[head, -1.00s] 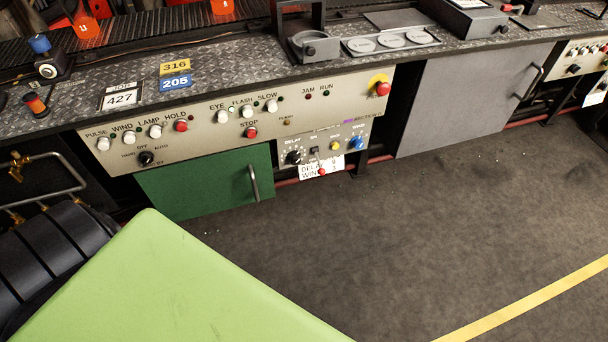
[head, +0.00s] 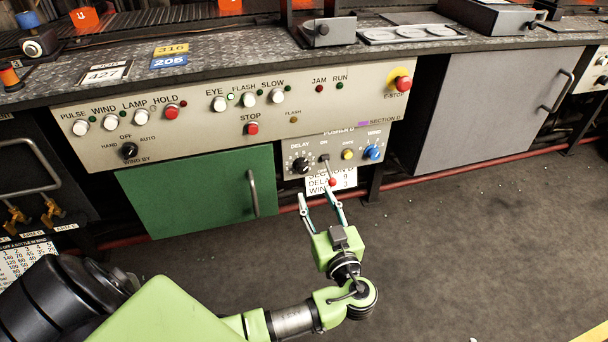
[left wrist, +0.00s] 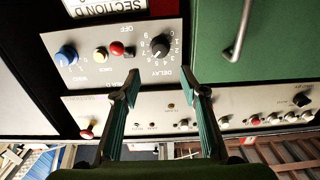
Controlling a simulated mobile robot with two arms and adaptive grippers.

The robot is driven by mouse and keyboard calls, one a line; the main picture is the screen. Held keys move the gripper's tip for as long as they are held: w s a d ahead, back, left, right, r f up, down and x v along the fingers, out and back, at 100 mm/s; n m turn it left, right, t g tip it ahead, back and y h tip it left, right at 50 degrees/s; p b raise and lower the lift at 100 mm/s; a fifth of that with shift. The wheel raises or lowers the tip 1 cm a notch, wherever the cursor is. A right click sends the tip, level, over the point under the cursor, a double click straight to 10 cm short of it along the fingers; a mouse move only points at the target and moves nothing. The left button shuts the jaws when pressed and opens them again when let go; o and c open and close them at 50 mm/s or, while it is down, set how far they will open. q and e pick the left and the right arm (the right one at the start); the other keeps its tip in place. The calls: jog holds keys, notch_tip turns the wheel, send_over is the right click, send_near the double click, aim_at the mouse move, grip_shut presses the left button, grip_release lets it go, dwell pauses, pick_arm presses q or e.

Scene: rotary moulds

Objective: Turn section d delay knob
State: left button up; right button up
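The section D panel (head: 334,142) sits under the long beige control panel, right of a green door. Its black delay knob (head: 300,164) is at the left of that panel, with a number dial around it. My left gripper (head: 317,196) is open and empty, in front of and below the panel, fingers pointing toward it. In the left wrist view, which is upside down, the delay knob (left wrist: 159,47) appears beyond and between the spread fingers of my left gripper (left wrist: 162,84), apart from them. Its exact setting is too small to read. My right gripper is not in view.
Right of the knob are a switch lever with a red ball (head: 332,182), a yellow button (head: 347,154) and a blue knob (head: 373,152). A paper label hangs below. The green door's handle (head: 253,193) stands out to the left. The floor in front is clear.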

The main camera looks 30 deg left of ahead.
aim_at(303, 170)
pick_arm(q)
jog(key=b+x, duration=0.1)
jog(key=x, duration=0.9)
jog(key=shift+w, duration=0.1)
jog(key=shift+w+a, duration=0.45)
jog(key=shift+a, duration=0.1)
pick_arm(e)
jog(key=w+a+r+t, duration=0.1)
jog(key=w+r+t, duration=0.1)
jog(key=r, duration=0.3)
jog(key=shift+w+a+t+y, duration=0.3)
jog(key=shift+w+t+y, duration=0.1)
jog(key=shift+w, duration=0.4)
pick_arm(q)
jog(key=c, duration=1.1)
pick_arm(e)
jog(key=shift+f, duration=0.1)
